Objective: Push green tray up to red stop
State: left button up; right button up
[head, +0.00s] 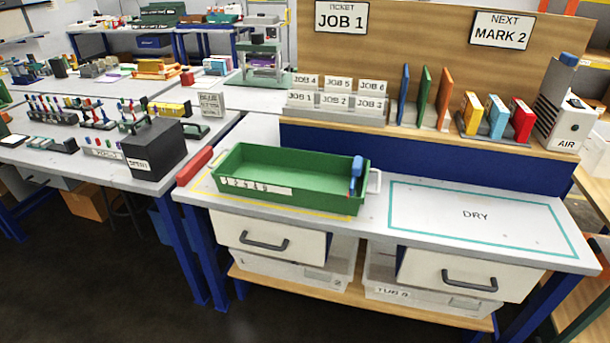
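The green tray (306,194) is a long open box on the near bench, inside a yellow outline. It has white end handles and a white label strip on its front wall. The red stop (195,166) is a red bar at the bench's left edge, just left of the tray. The tray's left end is close to it, with a narrow strip of bench seen between them; I cannot tell whether the left handle touches the stop. A blue upright object (356,170) is at the tray's right end. Neither of my grippers is in view.
The DRY area (475,214), outlined in teal, is clear on the right of the bench. Job cards (337,100), coloured binders (497,115) and a white AIR unit (565,120) stand on the shelf behind. A black box (153,150) sits on the left table.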

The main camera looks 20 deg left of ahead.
aim_at(306, 179)
jog(key=i+j+z, duration=0.15)
jog(key=j, duration=0.5)
jog(key=j+z, duration=0.1)
jog(key=j, duration=0.55)
